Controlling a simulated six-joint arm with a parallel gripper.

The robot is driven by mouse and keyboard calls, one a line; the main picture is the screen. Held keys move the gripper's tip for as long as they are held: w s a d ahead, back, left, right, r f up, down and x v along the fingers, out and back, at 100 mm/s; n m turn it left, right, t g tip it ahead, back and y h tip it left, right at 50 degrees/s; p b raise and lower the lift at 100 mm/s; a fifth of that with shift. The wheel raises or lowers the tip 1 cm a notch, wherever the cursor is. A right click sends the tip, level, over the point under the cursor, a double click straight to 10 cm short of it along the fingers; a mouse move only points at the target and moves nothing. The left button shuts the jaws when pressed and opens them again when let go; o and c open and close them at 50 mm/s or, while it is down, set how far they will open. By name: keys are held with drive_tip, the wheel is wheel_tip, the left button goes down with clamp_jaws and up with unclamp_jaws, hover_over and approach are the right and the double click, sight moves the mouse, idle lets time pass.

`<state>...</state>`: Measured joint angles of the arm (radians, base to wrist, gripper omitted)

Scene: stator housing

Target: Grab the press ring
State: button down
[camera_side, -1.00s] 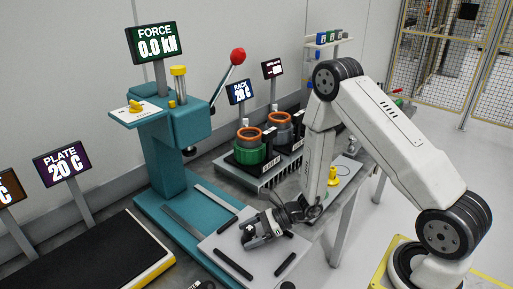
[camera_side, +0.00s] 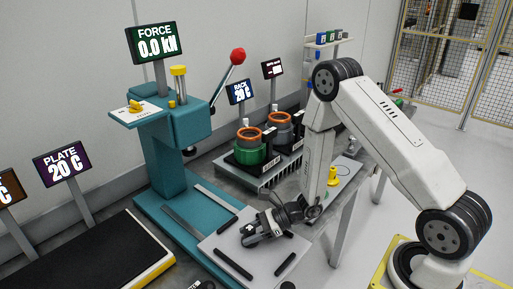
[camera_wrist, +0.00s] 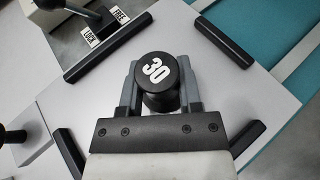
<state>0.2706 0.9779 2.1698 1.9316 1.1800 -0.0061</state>
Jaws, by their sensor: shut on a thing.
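The press ring (camera_wrist: 159,82) appears to be the black round piece marked 30 in the wrist view. My gripper (camera_wrist: 159,75) has one grey finger on each side of it, shut on it. In the side view my gripper (camera_side: 256,232) is low over the pale plate (camera_side: 213,245), in front of the teal press (camera_side: 172,150). The piece is small and dark there. I cannot tell whether its underside touches the plate.
Several black bars (camera_wrist: 108,47) lie around the plate. A black knob with a LOCK/FREE label (camera_wrist: 103,26) stands at its upper left. A rack (camera_side: 262,172) with a green housing (camera_side: 250,153) is behind. A yellow part (camera_side: 333,177) stands right of my gripper.

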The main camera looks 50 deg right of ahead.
sight(249, 227)
drive_tip(key=shift+r, duration=0.1)
drive_tip(key=shift+r, duration=4.95)
